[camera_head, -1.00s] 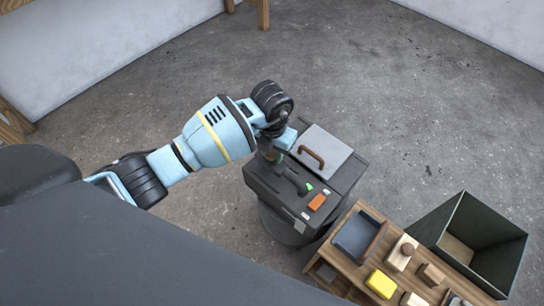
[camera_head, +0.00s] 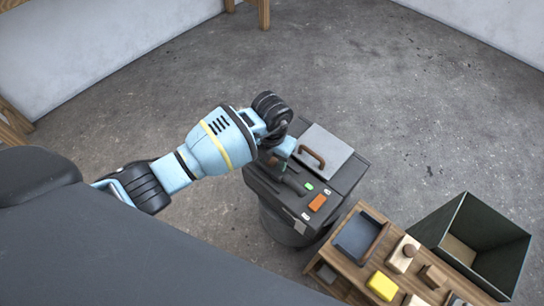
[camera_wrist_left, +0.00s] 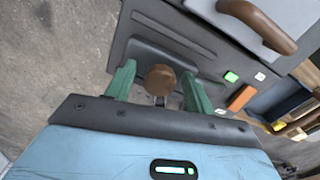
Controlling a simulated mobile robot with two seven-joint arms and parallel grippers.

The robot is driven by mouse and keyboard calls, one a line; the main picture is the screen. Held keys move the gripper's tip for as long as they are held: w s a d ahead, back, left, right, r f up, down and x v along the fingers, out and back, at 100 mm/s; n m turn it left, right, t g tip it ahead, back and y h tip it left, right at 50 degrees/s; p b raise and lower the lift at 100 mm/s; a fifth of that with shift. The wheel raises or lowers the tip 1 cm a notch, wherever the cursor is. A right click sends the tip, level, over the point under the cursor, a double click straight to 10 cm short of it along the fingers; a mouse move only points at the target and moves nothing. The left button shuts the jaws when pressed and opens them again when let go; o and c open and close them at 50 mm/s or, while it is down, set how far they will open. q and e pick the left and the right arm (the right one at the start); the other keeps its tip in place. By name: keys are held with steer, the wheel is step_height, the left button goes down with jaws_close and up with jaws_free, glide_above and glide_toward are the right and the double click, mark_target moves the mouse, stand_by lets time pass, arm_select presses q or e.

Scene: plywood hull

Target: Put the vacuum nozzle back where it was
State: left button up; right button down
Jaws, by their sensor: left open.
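The dark boxy machine (camera_head: 262,184) stands on the floor, with a grey lid and brown handle on top. My left gripper (camera_wrist_left: 158,72) is over its top, open, with green fingers apart. Between the fingers in the left wrist view is a round brown knob (camera_wrist_left: 160,78), seen end-on, in front of a dark recessed panel. I cannot tell whether the fingers touch it, or whether it belongs to the vacuum nozzle. In the head view a dark elongated part (camera_head: 294,185), possibly the nozzle, lies beside the green button, partly hidden by my left gripper (camera_head: 277,160).
An orange block-like switch (camera_head: 317,203) and a green button (camera_head: 309,186) are on the machine's top. A wooden bench (camera_head: 347,264) with a dark tray, a yellow block and wooden pieces stands at the lower right. A dark open bin (camera_head: 503,245) is beside it. Floor behind is clear.

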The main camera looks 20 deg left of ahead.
arm_select(q)
step_height(320, 180, up, 12)
steer(key=p, duration=0.2)
steer(key=shift+r+p, duration=0.2)
steer(key=shift+p, duration=0.1)
stand_by(0.4)
